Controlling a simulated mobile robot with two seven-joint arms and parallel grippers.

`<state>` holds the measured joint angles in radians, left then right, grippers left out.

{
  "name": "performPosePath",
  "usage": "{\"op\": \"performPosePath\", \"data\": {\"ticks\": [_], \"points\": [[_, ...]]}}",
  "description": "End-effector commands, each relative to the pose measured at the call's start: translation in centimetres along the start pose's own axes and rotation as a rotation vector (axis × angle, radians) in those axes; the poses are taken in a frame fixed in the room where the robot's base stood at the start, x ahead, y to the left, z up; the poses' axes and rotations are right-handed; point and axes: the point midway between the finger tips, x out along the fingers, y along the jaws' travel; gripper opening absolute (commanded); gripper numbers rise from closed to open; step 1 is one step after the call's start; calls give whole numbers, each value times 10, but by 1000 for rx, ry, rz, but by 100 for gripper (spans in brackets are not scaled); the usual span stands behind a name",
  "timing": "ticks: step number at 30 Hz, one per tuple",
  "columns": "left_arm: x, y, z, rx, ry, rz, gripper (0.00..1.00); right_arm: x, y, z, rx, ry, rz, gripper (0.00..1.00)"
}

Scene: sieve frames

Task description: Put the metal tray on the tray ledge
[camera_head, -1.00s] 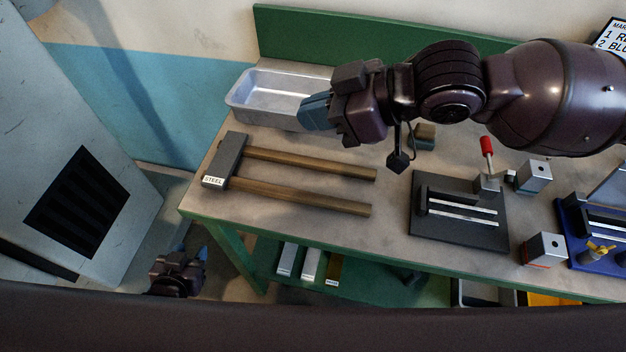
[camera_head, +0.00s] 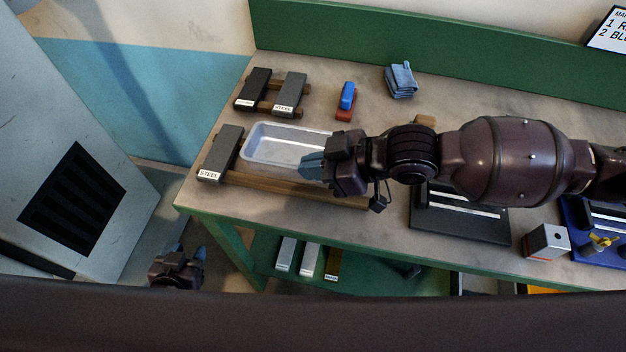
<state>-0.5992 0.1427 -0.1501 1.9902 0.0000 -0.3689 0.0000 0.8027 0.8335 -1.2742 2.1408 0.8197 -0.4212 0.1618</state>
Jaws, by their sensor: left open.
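The metal tray (camera_head: 284,152), a shallow silver pan, is over the two wooden rails of a stand with a dark end block labelled STEEL (camera_head: 220,154). It covers the far rail; the near rail (camera_head: 260,182) shows in front of it. I cannot tell whether the tray rests on the rails or hovers just above. My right gripper (camera_head: 312,168) has its blue fingers at the tray's right end and appears shut on its rim. My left gripper (camera_head: 190,252) is low at the left, off the bench, open and empty. No other tray ledge can be made out for certain.
Behind the tray are a smaller rail stand with dark blocks (camera_head: 272,92), a blue and red piece (camera_head: 346,100) and a folded blue cloth (camera_head: 401,80). A black fixture (camera_head: 460,224) and a metal cube (camera_head: 546,242) lie right. A grey cabinet (camera_head: 75,150) stands left.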

Motion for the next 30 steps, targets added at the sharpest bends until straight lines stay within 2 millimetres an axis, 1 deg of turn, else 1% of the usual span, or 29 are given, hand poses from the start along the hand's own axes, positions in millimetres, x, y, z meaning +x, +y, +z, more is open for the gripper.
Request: {"op": "performPosePath", "data": {"ticks": [3,8,15,17,28,30], "points": [[1,0,0,0,1,0,43,5,0,7,-3,3,0,0],[2,0,0,0,2,1,43,8,1,14,-3,3,1,0],[1,0,-1,0,2,0,43,22,0,38,-2,2,1,0],[1,0,-1,0,2,0,43,24,1,42,-3,3,1,0],[-2,0,6,-1,-9,-1,43,26,0,46,-3,3,0,0],[-2,0,5,-1,-9,-1,43,25,0,46,-1,0,0,14]]}}
